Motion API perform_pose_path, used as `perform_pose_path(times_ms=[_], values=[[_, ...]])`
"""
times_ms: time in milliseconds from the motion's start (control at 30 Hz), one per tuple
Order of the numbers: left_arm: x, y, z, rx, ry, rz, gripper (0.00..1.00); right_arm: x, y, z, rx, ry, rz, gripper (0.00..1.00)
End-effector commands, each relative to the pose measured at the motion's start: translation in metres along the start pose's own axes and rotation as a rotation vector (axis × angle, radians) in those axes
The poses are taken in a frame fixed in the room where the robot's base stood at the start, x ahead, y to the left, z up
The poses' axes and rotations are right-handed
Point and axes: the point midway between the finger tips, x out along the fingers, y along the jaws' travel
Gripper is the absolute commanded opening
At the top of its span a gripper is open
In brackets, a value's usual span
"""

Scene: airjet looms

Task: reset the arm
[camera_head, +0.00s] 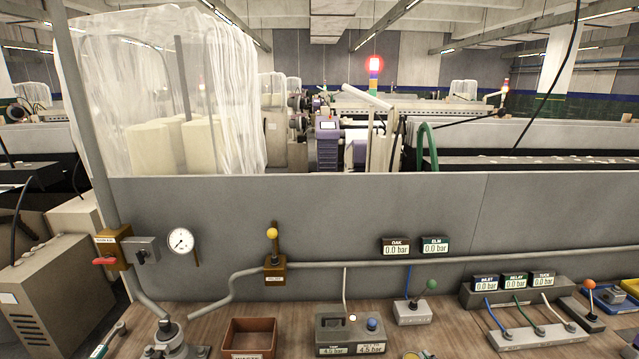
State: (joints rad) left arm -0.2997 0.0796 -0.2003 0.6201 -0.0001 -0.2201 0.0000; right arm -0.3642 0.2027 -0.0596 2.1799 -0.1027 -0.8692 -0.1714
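Neither of my grippers shows in the head view, and no arm of mine can be made out. A lever with a yellow ball (272,233) stands upright on a brown box on the grey pipe. A lever with a green ball (431,285) stands on a small grey box on the bench. A lever with an orange ball (589,285) stands at the right. A valve with a red handle (104,261) sits at the left on the upright pipe. Which of these the task means by the arm, I cannot tell.
The wooden bench (285,312) holds an empty-looking brown tray (249,336) and a grey box (350,332) with two displays. A round gauge (181,240) is on the panel (330,220). The OAK (396,246) and ELM (435,246) displays read 0.0 bar.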

Motion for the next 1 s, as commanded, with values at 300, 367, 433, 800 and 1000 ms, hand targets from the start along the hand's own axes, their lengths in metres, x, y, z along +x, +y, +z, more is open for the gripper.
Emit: perform_pose_path(times_ms=[300, 367, 433, 800, 1000], values=[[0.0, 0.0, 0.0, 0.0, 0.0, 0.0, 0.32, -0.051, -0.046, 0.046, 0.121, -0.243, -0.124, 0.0], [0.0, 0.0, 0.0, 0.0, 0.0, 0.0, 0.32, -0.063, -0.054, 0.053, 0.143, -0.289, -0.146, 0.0], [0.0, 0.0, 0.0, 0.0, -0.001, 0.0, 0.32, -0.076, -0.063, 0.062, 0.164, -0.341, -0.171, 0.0], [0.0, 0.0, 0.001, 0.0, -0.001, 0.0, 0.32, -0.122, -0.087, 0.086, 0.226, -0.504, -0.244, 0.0], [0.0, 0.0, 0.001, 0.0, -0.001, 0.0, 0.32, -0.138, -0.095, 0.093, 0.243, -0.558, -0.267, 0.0]])
